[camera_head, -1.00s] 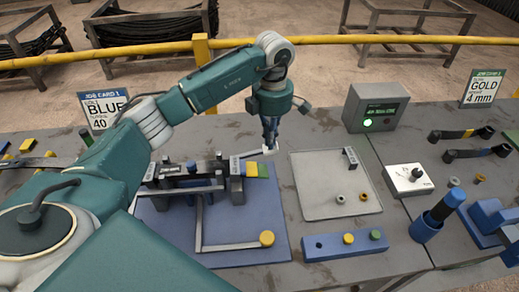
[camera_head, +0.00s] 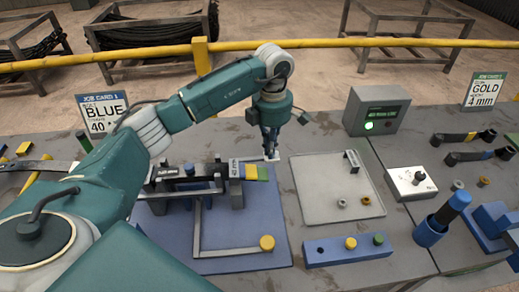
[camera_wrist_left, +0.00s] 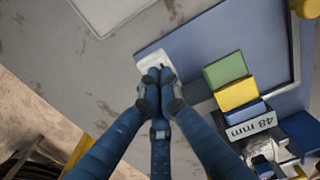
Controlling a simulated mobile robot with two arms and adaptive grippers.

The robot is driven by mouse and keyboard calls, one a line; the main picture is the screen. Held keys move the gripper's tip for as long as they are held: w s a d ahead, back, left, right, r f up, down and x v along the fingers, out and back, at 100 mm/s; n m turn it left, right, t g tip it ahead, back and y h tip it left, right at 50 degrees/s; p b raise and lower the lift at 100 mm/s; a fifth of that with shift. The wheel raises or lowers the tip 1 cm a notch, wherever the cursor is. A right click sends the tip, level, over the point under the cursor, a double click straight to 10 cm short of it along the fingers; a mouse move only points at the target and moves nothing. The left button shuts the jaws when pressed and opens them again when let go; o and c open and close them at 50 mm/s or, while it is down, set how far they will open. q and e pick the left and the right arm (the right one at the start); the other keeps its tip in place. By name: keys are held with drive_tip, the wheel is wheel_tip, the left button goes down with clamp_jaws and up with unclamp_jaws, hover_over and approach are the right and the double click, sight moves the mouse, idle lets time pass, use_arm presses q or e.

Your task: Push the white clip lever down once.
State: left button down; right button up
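The white clip lever (camera_head: 272,156) shows as a small pale piece at the far right corner of the blue mat (camera_head: 270,222) in the head view. In the left wrist view the white lever (camera_wrist_left: 153,60) lies right at the fingertips. My left gripper (camera_head: 270,147) points down over it, with its fingers together; its tips (camera_wrist_left: 158,78) overlap the lever's near end. I cannot tell whether they press on it. Part of the lever is hidden behind the fingers. My right gripper is not in view.
Green and yellow blocks (camera_wrist_left: 233,82) and a label plate (camera_wrist_left: 250,127) stand close beside the gripper. A grey tray (camera_head: 320,185) lies to the right, with a box with a green light (camera_head: 377,110) behind it. A dark clamp fixture (camera_head: 190,180) stands on the mat.

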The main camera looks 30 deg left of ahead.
use_arm(q)
wheel_tip(320, 180, up, 9)
drive_tip(key=p, duration=0.5)
drive_tip(key=shift+r, duration=0.1)
idle(0.7)
